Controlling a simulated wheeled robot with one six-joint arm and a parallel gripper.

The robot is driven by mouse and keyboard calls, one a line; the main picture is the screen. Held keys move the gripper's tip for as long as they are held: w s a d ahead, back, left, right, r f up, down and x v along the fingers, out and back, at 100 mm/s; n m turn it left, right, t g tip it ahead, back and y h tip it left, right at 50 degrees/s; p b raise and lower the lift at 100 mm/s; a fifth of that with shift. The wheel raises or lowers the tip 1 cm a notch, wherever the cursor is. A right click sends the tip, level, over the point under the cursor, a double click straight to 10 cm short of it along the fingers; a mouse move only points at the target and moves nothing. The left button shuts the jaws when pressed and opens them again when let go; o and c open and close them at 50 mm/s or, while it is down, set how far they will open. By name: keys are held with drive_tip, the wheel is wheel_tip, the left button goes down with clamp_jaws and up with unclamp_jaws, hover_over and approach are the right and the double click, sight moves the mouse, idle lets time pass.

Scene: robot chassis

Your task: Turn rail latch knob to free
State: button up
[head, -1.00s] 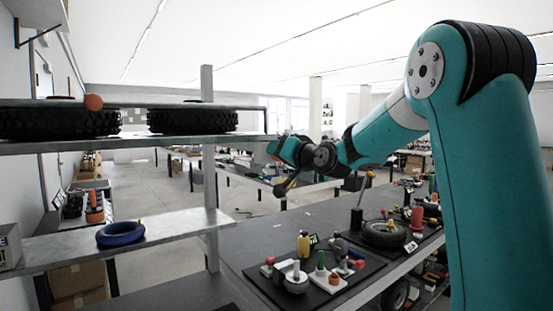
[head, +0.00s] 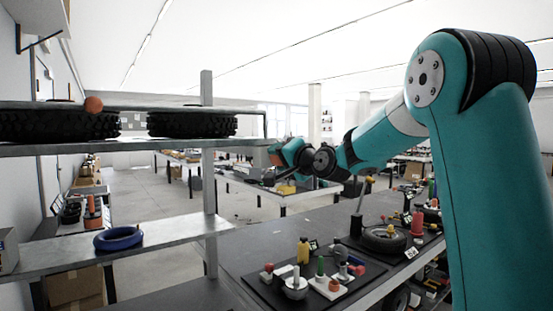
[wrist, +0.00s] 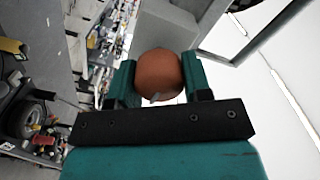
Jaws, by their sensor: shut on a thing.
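The latch knob is a round, orange-brown ball (wrist: 160,70) in the wrist view, with a small pale pointer at its lower edge. My gripper (wrist: 159,84) has one teal finger on each side of it and is shut on it. In the head view, my gripper (head: 275,154) is just beyond the right end of the upper shelf, with a bit of orange at its tip. Most of the knob and its mount are hidden there by the fingers.
The upper shelf (head: 180,145) carries black tyres (head: 192,123), with a thin rail in front. An orange ball (head: 93,104) sits at its left. A blue ring (head: 119,238) lies on the lower shelf. A dark bench (head: 240,262) with parts stands below my arm.

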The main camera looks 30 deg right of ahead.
drive_tip(key=shift+f, duration=0.2)
drive_tip(key=o, duration=0.9)
drive_tip(key=shift+r, duration=0.15)
drive_tip(key=s+b, duration=0.6)
drive_tip(key=s, duration=1.1)
drive_tip(key=shift+s+d+b, duration=0.2)
drive_tip(key=shift+d+b, duration=0.05)
drive_tip(key=shift+b, duration=0.05)
